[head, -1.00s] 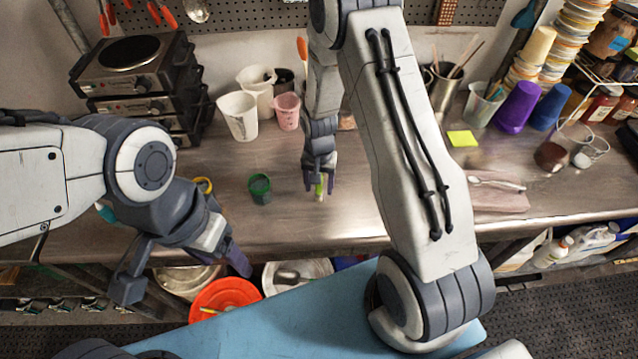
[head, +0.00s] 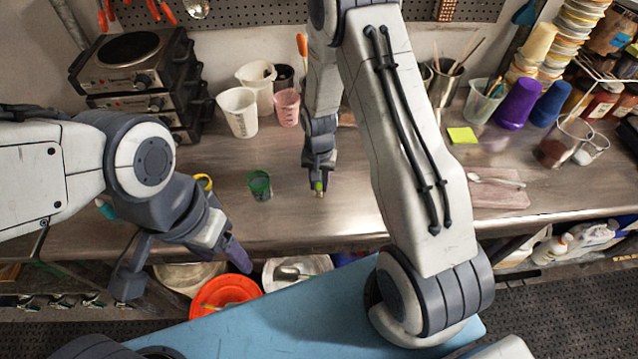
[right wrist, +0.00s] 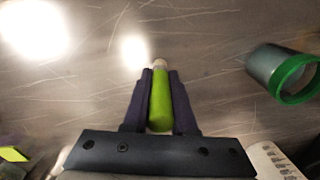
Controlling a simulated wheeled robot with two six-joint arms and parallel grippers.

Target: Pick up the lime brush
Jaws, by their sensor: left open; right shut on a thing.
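The lime brush (right wrist: 160,104) is between the fingers of my right gripper (right wrist: 160,82), which is shut on it, in the right wrist view. Its pale tip points away from the palm. In the head view, only a small lime bit of the brush (head: 319,186) shows at the fingertips of my right gripper (head: 318,178), over the metal counter. I cannot tell whether the tip touches the counter. My left gripper (head: 185,270) is open and empty at the counter's front edge, above the buckets.
White tubs (head: 238,112), a pink cup (head: 287,107) and stacked hot plates (head: 135,75) stand behind. An orange bucket (head: 226,292) is below the counter.

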